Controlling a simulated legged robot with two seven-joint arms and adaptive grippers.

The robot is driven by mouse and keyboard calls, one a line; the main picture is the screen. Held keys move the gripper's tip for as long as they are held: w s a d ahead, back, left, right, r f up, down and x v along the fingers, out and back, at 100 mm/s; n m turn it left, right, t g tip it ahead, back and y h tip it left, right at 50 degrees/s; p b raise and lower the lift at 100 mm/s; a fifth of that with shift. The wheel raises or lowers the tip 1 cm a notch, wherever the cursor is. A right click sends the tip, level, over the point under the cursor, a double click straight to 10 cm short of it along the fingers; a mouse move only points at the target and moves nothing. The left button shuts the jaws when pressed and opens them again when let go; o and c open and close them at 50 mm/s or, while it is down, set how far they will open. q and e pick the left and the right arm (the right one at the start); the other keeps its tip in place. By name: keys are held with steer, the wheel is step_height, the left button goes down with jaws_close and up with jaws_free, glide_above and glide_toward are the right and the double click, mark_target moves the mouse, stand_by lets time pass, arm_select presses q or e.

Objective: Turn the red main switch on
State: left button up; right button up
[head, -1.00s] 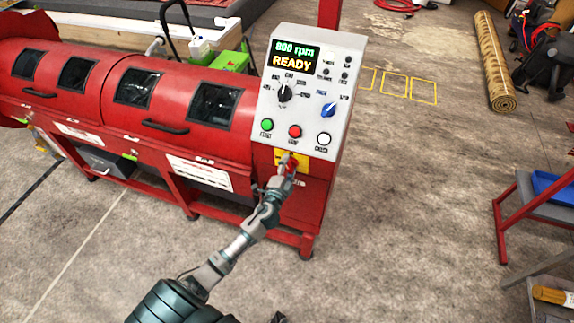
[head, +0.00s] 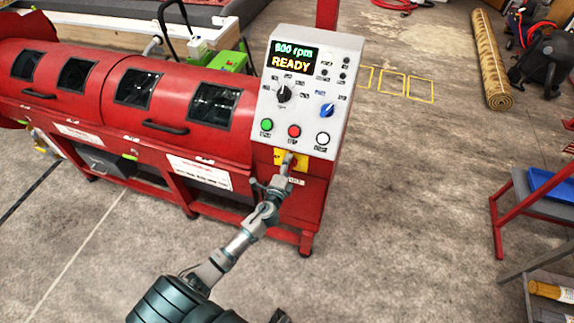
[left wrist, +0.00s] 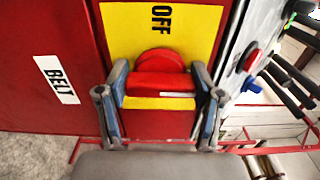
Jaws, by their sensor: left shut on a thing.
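The red main switch (left wrist: 160,84) is a red knob with a raised grip bar, set on a yellow plate (left wrist: 204,24) marked OFF. In the left wrist view its bar lies across the picture, between the two fingers of my left gripper (left wrist: 161,100), which is shut on it. In the head view the left gripper (head: 285,166) is at the yellow plate (head: 280,155) low on the control panel and hides most of the switch.
The grey control panel (head: 310,60) above shows 800 rpm and READY. Below the display are dials and green (head: 266,124), red (head: 294,131) and white (head: 323,138) buttons. A red rack (head: 497,215) stands at right. The floor between is clear.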

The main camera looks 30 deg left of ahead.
arm_select(q)
steer(key=shift+d+f, duration=0.3)
steer(key=o, duration=1.2)
steer(key=shift+c, duration=0.2)
steer(key=shift+r, duration=0.1)
steer(key=shift+r, duration=0.1)
steer(key=v, duration=1.2)
steer(key=shift+f, duration=0.25)
